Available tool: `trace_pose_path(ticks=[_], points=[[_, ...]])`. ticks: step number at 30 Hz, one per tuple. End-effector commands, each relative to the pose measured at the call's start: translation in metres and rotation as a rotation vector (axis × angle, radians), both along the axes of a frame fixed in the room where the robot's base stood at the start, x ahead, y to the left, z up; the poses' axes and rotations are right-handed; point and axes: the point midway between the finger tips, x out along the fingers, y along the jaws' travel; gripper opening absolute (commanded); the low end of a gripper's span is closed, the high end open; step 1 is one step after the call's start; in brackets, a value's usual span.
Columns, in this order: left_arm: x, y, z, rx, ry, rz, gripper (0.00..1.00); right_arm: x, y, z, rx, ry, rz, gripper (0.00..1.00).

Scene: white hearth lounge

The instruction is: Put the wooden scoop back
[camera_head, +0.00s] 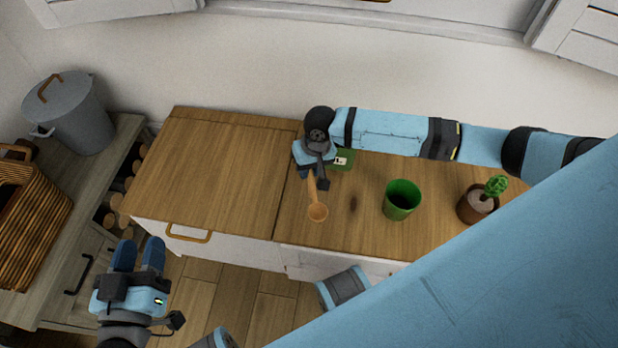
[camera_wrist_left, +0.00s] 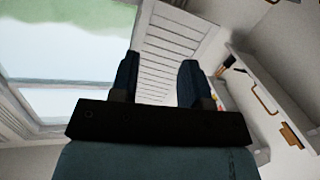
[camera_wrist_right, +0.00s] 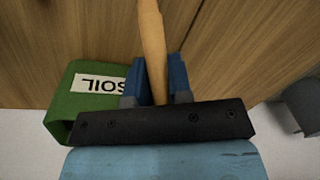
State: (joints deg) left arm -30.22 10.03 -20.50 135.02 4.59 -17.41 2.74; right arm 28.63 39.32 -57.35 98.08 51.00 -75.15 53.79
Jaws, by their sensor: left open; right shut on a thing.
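The wooden scoop (camera_head: 317,211) is held by my right gripper (camera_head: 313,174) over the wooden counter. Its bowl points toward the front edge in the head view. In the right wrist view the scoop's handle (camera_wrist_right: 153,45) lies between the two blue fingers (camera_wrist_right: 157,82); its bowl is out of that frame. My left gripper (camera_head: 138,254) is open and empty, in front of the counter at the lower left. In the left wrist view its fingers (camera_wrist_left: 158,82) stand apart with nothing between them.
A green pot (camera_head: 402,201) and a potted cactus (camera_head: 478,204) stand to the right. The counter's left half (camera_head: 205,170) is clear. A grey bin (camera_head: 75,115) and wicker basket (camera_head: 28,215) are left.

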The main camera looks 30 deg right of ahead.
Motion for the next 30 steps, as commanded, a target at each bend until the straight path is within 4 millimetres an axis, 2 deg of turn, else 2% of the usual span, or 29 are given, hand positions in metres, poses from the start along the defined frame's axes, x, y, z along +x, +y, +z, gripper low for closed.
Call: trace_pose_path(ticks=[7,10,19,20,21,23,30], points=[[0.001,-0.008,0.021,-0.065,-0.105,-0.023,0.43,0.0,0.0,-0.038,-0.001,0.001,0.0,0.0],[0.0,-0.01,0.026,-0.076,-0.119,-0.027,0.43,0.0,0.0,-0.04,-0.001,0.0,0.0,0.0],[0.0,-0.008,0.025,-0.067,-0.106,-0.023,0.43,0.0,0.0,-0.041,-0.001,0.001,-0.001,0.0],[0.0,-0.008,0.023,-0.066,-0.103,-0.022,0.43,0.0,0.0,-0.042,-0.001,0.001,-0.001,0.24],[0.0,-0.008,0.023,-0.066,-0.103,-0.022,0.43,0.0,0.0,-0.042,-0.001,0.0,-0.001,0.33],[0.0,-0.008,0.023,-0.066,-0.103,-0.022,0.43,0.0,0.0,-0.042,-0.001,0.001,0.0,0.45],[0.001,-0.008,0.023,-0.066,-0.104,-0.022,0.43,0.0,0.0,-0.041,-0.001,0.0,0.0,0.45]])
